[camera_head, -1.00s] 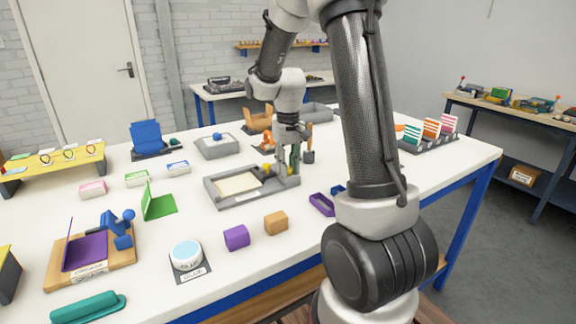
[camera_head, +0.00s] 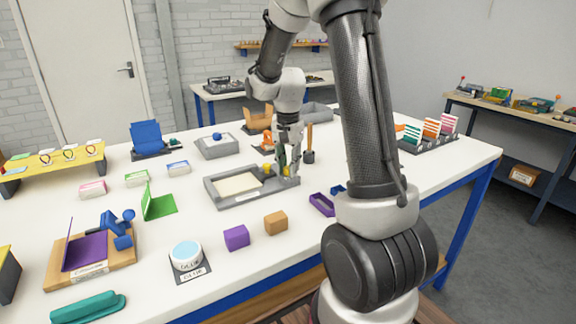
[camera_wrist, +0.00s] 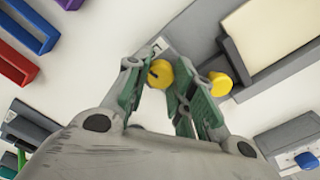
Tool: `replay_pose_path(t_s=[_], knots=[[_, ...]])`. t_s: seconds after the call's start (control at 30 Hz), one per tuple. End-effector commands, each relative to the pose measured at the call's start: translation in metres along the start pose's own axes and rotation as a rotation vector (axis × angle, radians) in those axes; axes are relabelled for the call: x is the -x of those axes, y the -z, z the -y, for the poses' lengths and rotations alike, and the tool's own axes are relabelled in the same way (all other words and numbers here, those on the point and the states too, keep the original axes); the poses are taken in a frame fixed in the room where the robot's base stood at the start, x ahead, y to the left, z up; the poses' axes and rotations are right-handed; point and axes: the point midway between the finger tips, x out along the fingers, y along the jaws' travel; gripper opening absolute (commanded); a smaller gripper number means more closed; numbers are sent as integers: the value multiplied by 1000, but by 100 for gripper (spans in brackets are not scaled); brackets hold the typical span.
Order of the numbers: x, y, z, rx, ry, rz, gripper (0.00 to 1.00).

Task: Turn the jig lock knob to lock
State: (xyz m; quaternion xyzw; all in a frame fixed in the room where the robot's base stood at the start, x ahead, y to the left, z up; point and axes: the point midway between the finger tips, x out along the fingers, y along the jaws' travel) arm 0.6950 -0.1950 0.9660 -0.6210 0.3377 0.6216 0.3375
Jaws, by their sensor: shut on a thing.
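The jig is a grey tray-like fixture (camera_head: 222,200) holding a cream panel (camera_head: 240,183), on the white table in the head view. In the wrist view, a round yellow knob (camera_wrist: 160,74) with a dark mark sits between the green-padded fingers of my gripper (camera_wrist: 157,80). My gripper is shut on this knob. A second yellow part (camera_wrist: 219,84) stands beside it on the jig, outside the fingers. In the head view my gripper (camera_head: 284,170) points down at the jig's right end and largely hides the held knob. The lock markings are not readable.
A wooden-handled tool (camera_head: 309,145) stands just right of my gripper. A grey box with a blue knob (camera_head: 216,145) is behind the jig. Purple (camera_head: 236,237) and orange (camera_head: 276,223) blocks lie in front, and a purple open tray (camera_head: 322,204) at front right.

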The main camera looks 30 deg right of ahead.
Motion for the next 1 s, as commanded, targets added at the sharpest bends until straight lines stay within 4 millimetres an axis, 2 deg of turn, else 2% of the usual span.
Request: replay_pose_path(t_s=[0.4,0.93,0.97,1.0], knots=[[1,1,0,-179,2,-2,1],[1,1,1,-202,2,-2,1],[1,1,1,-202,2,-2,26],[1,1,1,-202,2,-2,34]])
